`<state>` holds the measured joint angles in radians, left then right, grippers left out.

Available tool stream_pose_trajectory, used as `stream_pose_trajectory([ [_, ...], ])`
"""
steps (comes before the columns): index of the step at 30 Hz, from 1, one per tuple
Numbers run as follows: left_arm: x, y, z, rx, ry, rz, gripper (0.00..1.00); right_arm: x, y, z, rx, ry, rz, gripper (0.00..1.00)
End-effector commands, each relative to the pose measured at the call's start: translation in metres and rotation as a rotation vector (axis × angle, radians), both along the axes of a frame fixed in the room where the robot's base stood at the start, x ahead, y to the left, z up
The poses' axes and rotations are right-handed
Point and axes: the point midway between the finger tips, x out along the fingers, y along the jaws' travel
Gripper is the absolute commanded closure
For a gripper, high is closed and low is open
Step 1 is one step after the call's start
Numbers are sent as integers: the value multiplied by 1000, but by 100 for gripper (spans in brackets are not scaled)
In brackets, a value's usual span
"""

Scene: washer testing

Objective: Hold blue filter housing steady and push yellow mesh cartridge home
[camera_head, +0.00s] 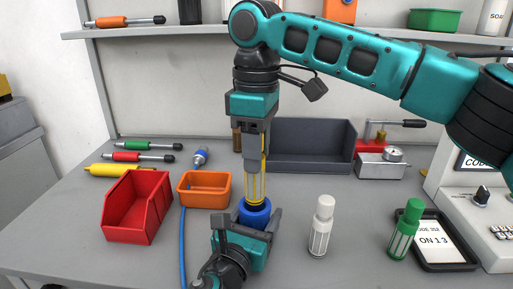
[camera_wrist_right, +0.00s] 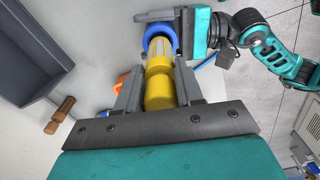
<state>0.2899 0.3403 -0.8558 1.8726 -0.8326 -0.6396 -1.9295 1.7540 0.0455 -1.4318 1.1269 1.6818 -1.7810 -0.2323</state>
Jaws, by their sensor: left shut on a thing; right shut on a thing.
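The blue filter housing (camera_head: 255,213) stands upright on the grey table in the head view. My left gripper (camera_head: 247,228) is shut on it from the front. The yellow mesh cartridge (camera_head: 257,184) stands upright above the housing, its lower end at or inside the housing's mouth; how deep it sits I cannot tell. My right gripper (camera_head: 257,155) points down and is shut on the cartridge's top. In the right wrist view, the yellow cartridge (camera_wrist_right: 160,72) runs from between my right fingers to the blue housing ring (camera_wrist_right: 157,38), with much of its mesh outside the ring.
A red bin (camera_head: 138,207) and an orange bin (camera_head: 205,190) stand to the left. A white cartridge (camera_head: 321,226) and a green one (camera_head: 405,230) stand to the right, the green by a tablet (camera_head: 446,241). A dark grey bin (camera_head: 310,146) is behind. A blue hose (camera_head: 183,240) crosses the table.

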Motion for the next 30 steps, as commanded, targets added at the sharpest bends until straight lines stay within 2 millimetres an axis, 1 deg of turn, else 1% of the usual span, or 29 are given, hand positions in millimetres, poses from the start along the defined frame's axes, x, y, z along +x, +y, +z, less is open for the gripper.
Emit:
stream_pose_trajectory([
  [1, -3, 0, -13, 7, 26, -1, 88, 0, 0, -1, 0, -1, 0, 96],
  [16, -3, 0, -13, 7, 26, -1, 88, 0, 0, -2, 0, 0, 0, 96],
  [30, -3, 0, -13, 7, 26, -1, 88, 0, 0, -18, 0, 1, 0, 96],
])
